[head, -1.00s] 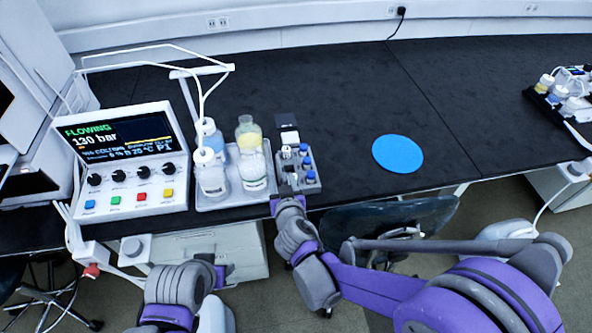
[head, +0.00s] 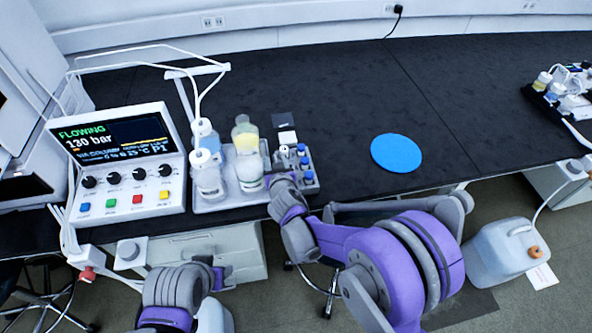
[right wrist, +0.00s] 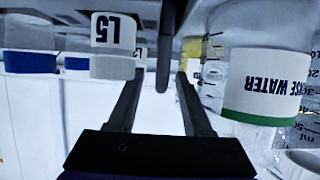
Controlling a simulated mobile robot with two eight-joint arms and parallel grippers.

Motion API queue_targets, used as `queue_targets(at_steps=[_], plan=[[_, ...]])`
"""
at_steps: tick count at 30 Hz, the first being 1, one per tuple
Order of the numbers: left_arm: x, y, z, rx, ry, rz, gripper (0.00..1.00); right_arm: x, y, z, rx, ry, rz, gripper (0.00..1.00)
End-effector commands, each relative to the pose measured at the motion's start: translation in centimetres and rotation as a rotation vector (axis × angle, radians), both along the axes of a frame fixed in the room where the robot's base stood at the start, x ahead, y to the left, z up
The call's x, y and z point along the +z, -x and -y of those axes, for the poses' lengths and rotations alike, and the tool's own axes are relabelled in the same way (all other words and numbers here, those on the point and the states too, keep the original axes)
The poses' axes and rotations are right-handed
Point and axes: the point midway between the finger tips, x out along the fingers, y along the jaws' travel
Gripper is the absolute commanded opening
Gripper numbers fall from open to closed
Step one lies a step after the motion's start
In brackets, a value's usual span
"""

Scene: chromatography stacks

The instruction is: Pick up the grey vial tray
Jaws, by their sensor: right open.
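The grey vial tray (head: 313,188) stands on the black bench in the head view, holding several small blue-capped vials. My right gripper (head: 276,180) is at its near left side and hides part of it. In the right wrist view, my right gripper (right wrist: 160,75) is open, its two fingers apart. A dark grey upright piece shows between the fingers; I cannot tell whether it is part of the tray. A vial labelled L5 (right wrist: 113,45) is left of the fingers. My left gripper (head: 222,276) is low in front of the bench, its fingers unclear.
A light tray (head: 208,205) with several bottles stands close left of the vial tray. A bottle with a green-edged water label (right wrist: 262,88) is right of the fingers. The control box (head: 120,165) is farther left. A blue disc (head: 396,153) lies right; bench around it is clear.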

Motion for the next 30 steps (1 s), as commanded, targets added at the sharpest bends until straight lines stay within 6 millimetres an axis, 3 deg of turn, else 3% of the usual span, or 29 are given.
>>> queue_targets(at_steps=[6, 14, 30], plan=[[0.00, 0.01, 0.00, 0.000, 0.000, 0.000, 0.50, -0.01, -0.03, -0.01, 0.000, 0.000, 0.000, 0.48], [0.00, 0.01, 0.00, 0.000, 0.000, 0.000, 0.50, 0.00, -0.01, -0.01, 0.000, 0.000, 0.000, 0.01], [0.00, 0.01, 0.00, 0.000, 0.000, 0.000, 0.50, 0.01, 0.00, -0.01, 0.000, 0.000, 0.000, 0.00]])
